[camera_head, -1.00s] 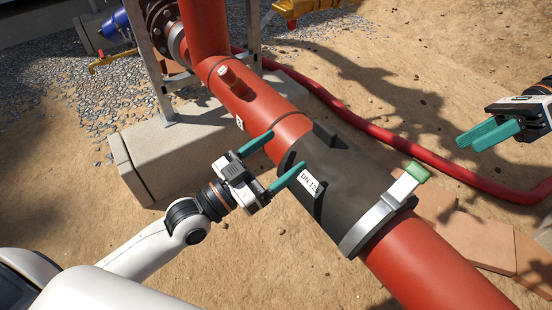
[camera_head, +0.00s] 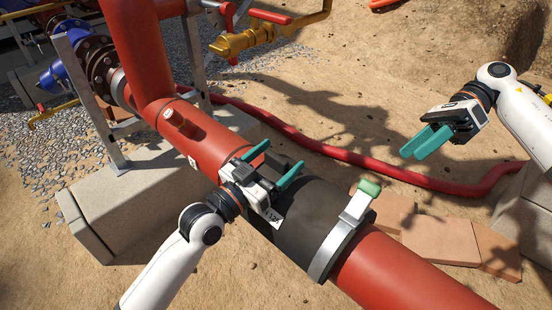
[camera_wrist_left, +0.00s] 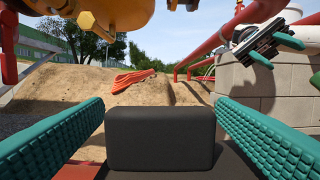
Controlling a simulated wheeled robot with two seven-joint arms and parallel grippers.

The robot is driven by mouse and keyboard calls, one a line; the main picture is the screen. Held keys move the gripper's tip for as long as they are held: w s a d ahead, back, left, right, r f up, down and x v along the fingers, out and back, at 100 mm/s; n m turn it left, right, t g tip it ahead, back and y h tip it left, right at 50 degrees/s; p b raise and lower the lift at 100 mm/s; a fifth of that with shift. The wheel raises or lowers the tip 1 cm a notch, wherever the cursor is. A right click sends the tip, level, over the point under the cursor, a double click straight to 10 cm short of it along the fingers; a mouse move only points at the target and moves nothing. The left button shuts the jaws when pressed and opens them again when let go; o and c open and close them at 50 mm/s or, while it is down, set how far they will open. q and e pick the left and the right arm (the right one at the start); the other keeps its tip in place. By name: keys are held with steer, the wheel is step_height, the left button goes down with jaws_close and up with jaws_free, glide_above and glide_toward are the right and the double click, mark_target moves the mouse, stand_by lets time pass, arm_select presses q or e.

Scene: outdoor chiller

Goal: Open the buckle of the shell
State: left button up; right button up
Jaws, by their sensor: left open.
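The dark grey shell (camera_head: 312,212) wraps around the red pipe in the head view. A metal band (camera_head: 334,248) circles its right end, with a lever-like latch tipped in green (camera_head: 369,187) on top. A black block (camera_head: 277,161) stands on the shell's upper left side. My left gripper (camera_head: 282,160) is open, its teal fingers on either side of this block. In the left wrist view the block (camera_wrist_left: 160,138) sits between the fingers, with gaps on both sides. My right gripper (camera_head: 412,153) hangs empty in the air to the right, fingers apart. The shell's underside is hidden.
The red pipe (camera_head: 420,282) runs on to the lower right. A red hose (camera_head: 350,157) lies on the sand behind it. Paving slabs (camera_head: 440,238) lie right of the band. A concrete block (camera_head: 95,225) and a steel support (camera_head: 88,100) stand at the left.

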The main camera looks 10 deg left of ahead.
mark_target(362, 199)
arm_select(q)
steer(key=shift+w, duration=0.1)
steer(key=c, duration=1.1)
steer(key=shift+c, duration=0.7)
arm_select(e)
steer(key=shift+o, duration=1)
steer(key=shift+s+a+f+m+t+h, duration=0.15)
steer(key=shift+s+a+f+m+t, duration=0.25)
steer(key=shift+s+a+f+m, duration=0.5)
steer(key=shift+s+a+f+m+t+h, duration=0.1)
steer(key=shift+s+a+f+m+t, duration=0.35)
steer(key=shift+s+a+m, duration=0.8)
steer(key=shift+s+a+f+m+t+h, duration=0.15)
steer(key=shift+s+a+f+m+t, duration=0.4)
steer(key=shift+a+m, duration=1)
steer(key=shift+s+f, duration=0.1)
steer(key=shift+f, duration=0.1)
steer(key=shift+c, duration=0.5)
